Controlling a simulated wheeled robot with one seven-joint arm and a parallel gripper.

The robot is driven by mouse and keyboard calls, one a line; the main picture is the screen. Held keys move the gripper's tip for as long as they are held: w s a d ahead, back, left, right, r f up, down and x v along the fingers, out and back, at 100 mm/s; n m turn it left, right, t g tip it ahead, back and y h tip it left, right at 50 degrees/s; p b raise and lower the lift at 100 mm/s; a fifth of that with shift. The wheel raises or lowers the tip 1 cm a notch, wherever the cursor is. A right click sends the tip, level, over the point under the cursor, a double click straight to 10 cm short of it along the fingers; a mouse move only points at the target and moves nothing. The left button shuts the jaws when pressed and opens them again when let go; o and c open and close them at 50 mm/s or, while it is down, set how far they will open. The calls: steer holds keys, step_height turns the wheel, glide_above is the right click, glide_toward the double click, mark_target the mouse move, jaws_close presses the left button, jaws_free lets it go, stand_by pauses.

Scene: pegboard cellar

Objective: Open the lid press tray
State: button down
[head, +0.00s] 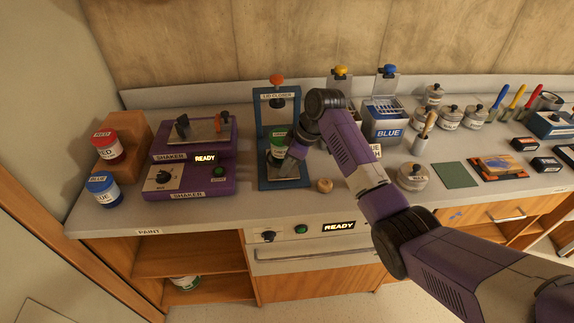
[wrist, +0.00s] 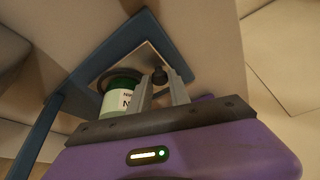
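The lid press, a blue frame labelled "LID CLOSER" (head: 278,97) with an orange knob on top, stands mid-counter in the head view. Its tray is at the base, a blue-edged plate (head: 285,184), also seen in the wrist view (wrist: 145,22). A green can with a white label (head: 277,152) stands on it; it shows in the wrist view (wrist: 122,92). My gripper (head: 293,153) is down beside the can, on its right. In the wrist view its fingers (wrist: 161,82) are spaced apart with a small dark knob (wrist: 159,75) at their tips; whether they grip it is unclear.
A purple shaker (head: 190,181) stands left, with a red can (head: 107,147) and a blue can (head: 102,190) beyond it. A small round wooden piece (head: 324,185) lies right of the tray. A blue dispenser (head: 385,125) stands behind my arm. Counter in front of the press is narrow.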

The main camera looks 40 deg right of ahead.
steer(key=c, duration=1.2)
jaws_free()
steer(key=shift+c, duration=0.2)
steer(key=b+v, duration=0.1)
steer(key=v, duration=0.7)
